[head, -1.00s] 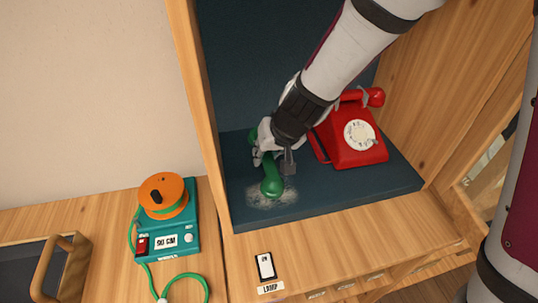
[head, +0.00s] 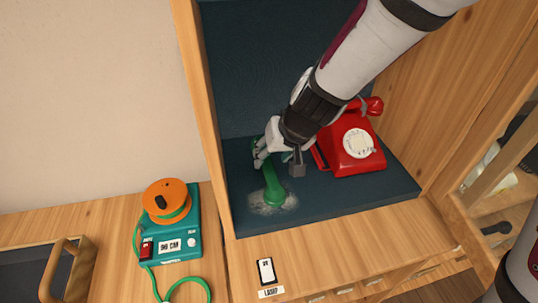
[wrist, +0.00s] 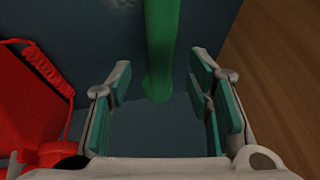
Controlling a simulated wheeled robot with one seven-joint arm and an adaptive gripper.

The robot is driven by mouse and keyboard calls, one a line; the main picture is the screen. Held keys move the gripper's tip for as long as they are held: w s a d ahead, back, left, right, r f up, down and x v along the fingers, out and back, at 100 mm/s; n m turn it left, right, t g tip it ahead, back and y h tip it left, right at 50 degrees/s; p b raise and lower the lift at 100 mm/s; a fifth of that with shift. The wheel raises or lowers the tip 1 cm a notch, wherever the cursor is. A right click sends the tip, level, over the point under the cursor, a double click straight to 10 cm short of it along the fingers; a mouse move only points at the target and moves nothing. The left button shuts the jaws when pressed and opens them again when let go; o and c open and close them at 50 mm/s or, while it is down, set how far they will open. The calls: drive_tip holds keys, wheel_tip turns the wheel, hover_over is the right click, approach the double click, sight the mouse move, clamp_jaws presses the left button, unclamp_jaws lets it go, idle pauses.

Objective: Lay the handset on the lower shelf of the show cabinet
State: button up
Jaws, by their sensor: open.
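The green handset (head: 273,186) lies on the dark lower shelf (head: 330,207) of the show cabinet, with its near end on a pale dusty patch. My gripper (head: 279,160) is over its far part, which is partly hidden. In the wrist view, the handset (wrist: 160,50) runs down from the top edge between the open fingers of my gripper (wrist: 161,100). There is a gap on both sides, and neither finger touches it there.
A red dial phone (head: 352,145) stands on the shelf just right of my gripper. The cabinet's wooden left wall (head: 202,120) is close on the left. A teal device with an orange reel (head: 167,200) stands on the counter outside. The shelf's front right is clear.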

drive_tip(key=p+v, duration=0.2)
drive_tip(key=v, duration=0.5)
drive_tip(key=shift+d+r, duration=0.15)
drive_tip(key=shift+r, duration=0.15)
drive_tip(key=s+d+r+m+h, duration=0.1)
drive_tip(key=s+d+r, duration=0.4)
drive_tip(key=s+d, duration=0.4)
drive_tip(key=s+d+r+m+g+h, duration=0.1)
drive_tip(key=s+d+r+h, duration=0.1)
drive_tip(key=s+d+r, duration=0.3)
drive_tip(key=s+d, duration=0.4)
drive_tip(key=s, duration=0.6)
drive_tip(key=shift+d+m+g, duration=0.2)
drive_tip(key=shift+m+g, duration=0.1)
drive_tip(key=shift+m, duration=0.1)
